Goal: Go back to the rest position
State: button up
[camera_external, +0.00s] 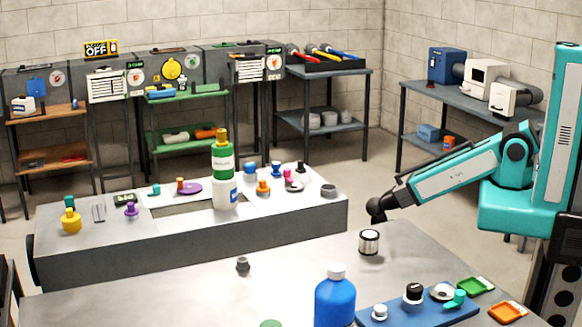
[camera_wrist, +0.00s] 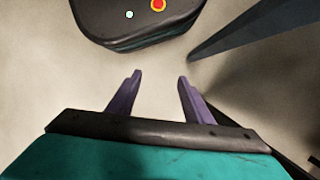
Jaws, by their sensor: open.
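My gripper (camera_wrist: 160,75) shows in the wrist view with its two purple fingers spread apart. Nothing is between them, and pale floor lies beyond the fingertips. In the external view my teal arm reaches left from its column at the right, bent at the elbow, and slopes down to a dark wrist joint near the bench edge. The fingers cannot be made out in that view.
A grey bench (camera_external: 300,275) in front carries a blue bottle (camera_external: 335,300), a silver-and-black cylinder (camera_external: 369,242) and a blue tray (camera_external: 375,317). Shelves (camera_external: 325,72) line the walls.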

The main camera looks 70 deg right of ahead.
jog(key=s+a+f+n+g+h, duration=0.1)
jog(key=s+n, duration=0.4)
jog(key=s, duration=0.9)
notch_tip(320, 180, down, 2)
jog(key=shift+f+n+g+p, duration=0.1)
jog(key=shift+n+g+p, duration=0.25)
jog(key=shift+g, duration=0.25)
